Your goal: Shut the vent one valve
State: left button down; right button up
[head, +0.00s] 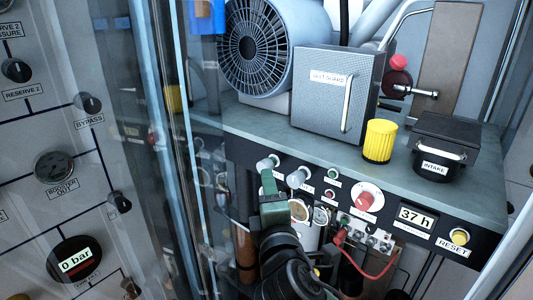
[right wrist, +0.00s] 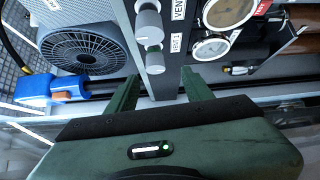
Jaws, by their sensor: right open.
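Two grey vent knobs sit on the front of the black panel strip. The left one (head: 268,162) is the end knob in the right wrist view (right wrist: 155,60), beside a label that seems to read VENT 1. The second knob (head: 297,177) is the farther one in the right wrist view (right wrist: 149,20). My right gripper (head: 269,178) is just in front of the left knob. In the right wrist view its two green fingers (right wrist: 159,88) are spread, with the end knob near the gap between them and nothing gripped. Contact cannot be told. My left gripper is out of view.
The strip also carries a red knob (head: 366,200), an hour display (head: 415,218) and a yellow reset button (head: 460,237). Gauges (head: 300,210) and a red cable (head: 372,272) lie below. A glass door edge (head: 190,190) stands left of my arm.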

aim_at(265, 166)
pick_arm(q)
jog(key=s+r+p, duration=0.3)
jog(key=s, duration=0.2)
pick_arm(e)
jog(key=w+a, duration=0.1)
jog(key=w, duration=0.5)
jog(key=shift+r, duration=0.4)
jog(key=shift+w, duration=0.1)
jog(key=c, duration=1)
grip_shut()
pick_arm(q)
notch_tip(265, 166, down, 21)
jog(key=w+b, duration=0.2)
jog(key=b, duration=1.9)
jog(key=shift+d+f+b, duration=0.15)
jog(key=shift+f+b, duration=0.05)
jog(key=shift+b, duration=0.15)
pick_arm(e)
jog(key=shift+w+a+f+m+t+h, duration=0.1)
jog(key=shift+f+m+t+h, duration=0.15)
jog(key=shift+m+t, duration=0.7)
jog(key=shift+s+f+m+t+h, duration=0.1)
jog(key=shift+m+t+h, duration=0.2)
jog(key=shift+m+t, duration=0.7)
jog(key=shift+w+a+f+m+t+h, duration=0.1)
jog(key=shift+f+m+t+h, duration=0.15)
jog(key=shift+m+t, duration=0.7)
